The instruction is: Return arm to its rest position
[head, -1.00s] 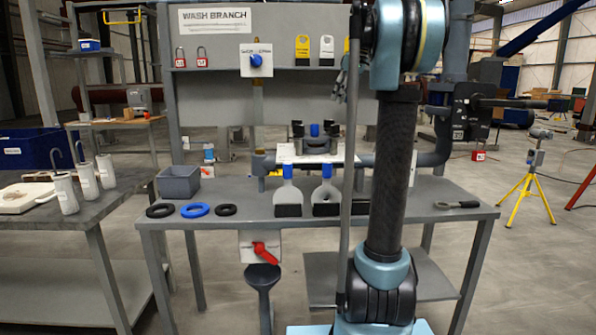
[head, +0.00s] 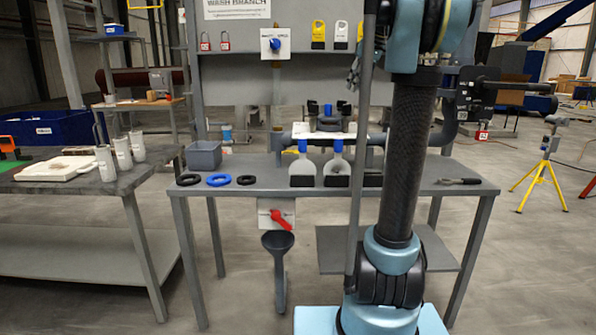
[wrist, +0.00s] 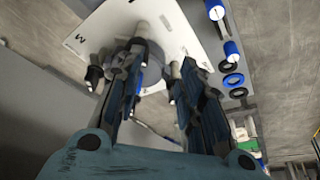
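My arm (head: 405,160) stands folded upright in front of the right part of the workbench in the head view. A small dark part of what looks like my gripper (head: 353,72) shows beside the arm's upper end, partly hidden by a grey pole. In the wrist view my gripper (wrist: 155,78) has its two dark fingers apart, with no object clearly held between them. Beyond them is a white plate (wrist: 95,38) with a grey round part and some blue, partly hidden by the fingers.
The grey workbench (head: 270,196) carries a grey bin (head: 204,154), black and blue rings (head: 219,180), blue-handled scrapers (head: 303,165) and a wrench (head: 459,181). A red-handled valve (head: 281,219) and funnel hang at its front. A side table (head: 70,185) stands left; a yellow tripod (head: 541,175) stands right.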

